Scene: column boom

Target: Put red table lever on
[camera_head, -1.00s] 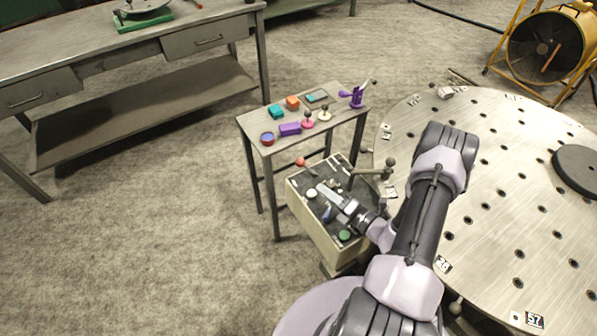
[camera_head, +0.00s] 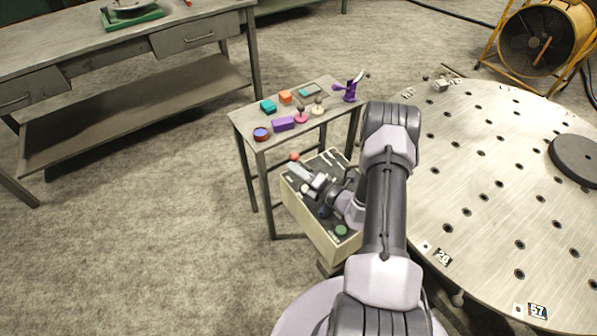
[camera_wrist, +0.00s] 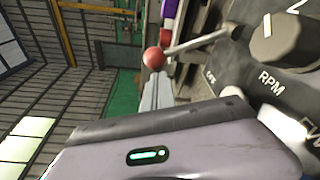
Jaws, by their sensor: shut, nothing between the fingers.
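The red lever (camera_head: 294,157) is a small red ball on a silver shaft at the far left corner of the control box (camera_head: 322,232). In the wrist view the red ball (camera_wrist: 153,57) stands just beyond my fingertips, its shaft running right to the panel. A partly legible label, seemingly OFF, is by its base. My gripper (camera_head: 293,170) is shut and empty, low over the panel with its tips close to the ball. The fingers also show in the wrist view (camera_wrist: 158,88). I cannot tell whether they touch the ball.
A dial (camera_wrist: 275,42) marked RPM sits beside the lever. A green button (camera_head: 341,230) is at the panel's near end. A small table (camera_head: 243,124) with several coloured items stands behind the box. A large perforated round table (camera_head: 470,255) is to the right. Open floor lies left.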

